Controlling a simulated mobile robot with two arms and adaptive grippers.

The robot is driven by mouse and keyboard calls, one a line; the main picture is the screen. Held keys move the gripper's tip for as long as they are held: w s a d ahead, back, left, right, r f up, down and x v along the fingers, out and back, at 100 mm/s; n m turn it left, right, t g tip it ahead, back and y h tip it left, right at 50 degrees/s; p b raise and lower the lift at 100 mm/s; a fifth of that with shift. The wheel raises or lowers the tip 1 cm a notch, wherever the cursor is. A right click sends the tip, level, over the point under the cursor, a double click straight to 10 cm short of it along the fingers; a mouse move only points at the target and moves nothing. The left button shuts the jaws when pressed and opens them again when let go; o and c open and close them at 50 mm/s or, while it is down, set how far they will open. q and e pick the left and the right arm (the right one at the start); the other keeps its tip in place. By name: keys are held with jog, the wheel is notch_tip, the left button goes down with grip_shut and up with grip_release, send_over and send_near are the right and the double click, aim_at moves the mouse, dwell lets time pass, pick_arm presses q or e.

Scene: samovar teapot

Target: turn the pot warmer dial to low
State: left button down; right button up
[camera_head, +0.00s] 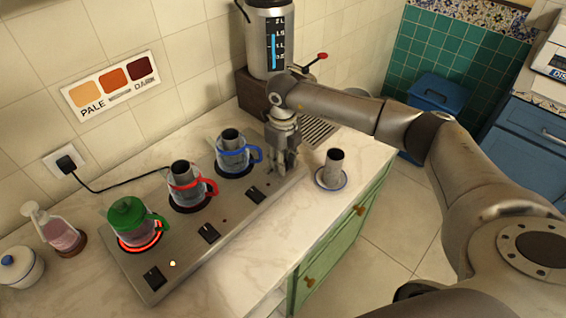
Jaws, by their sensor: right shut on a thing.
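The pot warmer (125,272) is a long metal plate along the counter. Black dials show along its front: a left dial (154,278), a middle dial (208,233) and a right dial (256,194). A small light is lit by the left dial, and the ring under the green-lidded pot (127,215) glows red. My right gripper (285,166) points down at the plate's right end, in line with the dial row. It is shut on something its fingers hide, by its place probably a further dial. My left gripper is not in view.
A red-handled pot (186,187) and a blue-handled pot (232,155) stand on the plate. A metal cup (334,164) on a saucer stands close right of my gripper. A samovar (268,35) with a red lever stands behind. The front counter (240,265) is clear.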

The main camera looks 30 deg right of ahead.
dwell(0.3)
jog(key=shift+w, duration=0.1)
jog(key=o, duration=1.1)
jog(key=shift+c, duration=0.2)
jog(key=shift+r, duration=0.15)
notch_tip(320, 180, up, 12)
jog(key=shift+f, duration=0.2)
